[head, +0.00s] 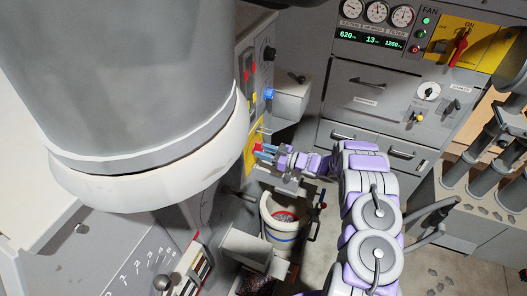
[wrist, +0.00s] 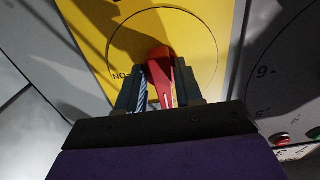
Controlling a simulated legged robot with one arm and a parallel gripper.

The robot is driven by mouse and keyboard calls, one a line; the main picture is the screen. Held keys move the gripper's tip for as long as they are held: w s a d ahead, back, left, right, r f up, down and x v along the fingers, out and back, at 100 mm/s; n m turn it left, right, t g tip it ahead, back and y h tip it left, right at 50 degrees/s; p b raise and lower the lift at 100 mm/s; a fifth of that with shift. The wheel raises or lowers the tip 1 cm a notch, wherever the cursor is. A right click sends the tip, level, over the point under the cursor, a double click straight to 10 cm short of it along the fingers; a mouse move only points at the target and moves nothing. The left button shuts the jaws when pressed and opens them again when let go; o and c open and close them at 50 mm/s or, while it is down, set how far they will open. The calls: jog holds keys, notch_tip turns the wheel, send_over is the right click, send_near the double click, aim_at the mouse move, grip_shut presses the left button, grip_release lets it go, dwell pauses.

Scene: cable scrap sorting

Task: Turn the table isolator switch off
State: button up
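The table isolator's red handle (wrist: 164,82) stands on a yellow plate (wrist: 209,27) in the wrist view. Lettering that reads "ON" upside down is beside it on the left. My gripper (wrist: 160,93) has one dark finger on each side of the handle, apart from it on the right; contact on the left is unclear. A blue-and-white striped piece (wrist: 141,90) shows between the left finger and the handle. In the head view my gripper (head: 268,154) reaches left to the yellow plate (head: 249,155), with the red handle (head: 257,147) partly hidden at its tips.
A large grey cylinder (head: 130,80) stands close on the left. A bucket (head: 283,220) is below my gripper. A separate fan switch with a red handle (head: 459,46) is on the back panel. A grey box (head: 292,99) juts out above my gripper.

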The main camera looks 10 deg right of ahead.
jog(key=shift+o, duration=0.8)
jog(key=shift+s+r, duration=0.1)
jog(key=shift+r, duration=0.1)
jog(key=v, duration=1.7)
jog(key=shift+d+p, duration=0.25)
jog(key=shift+p, duration=0.2)
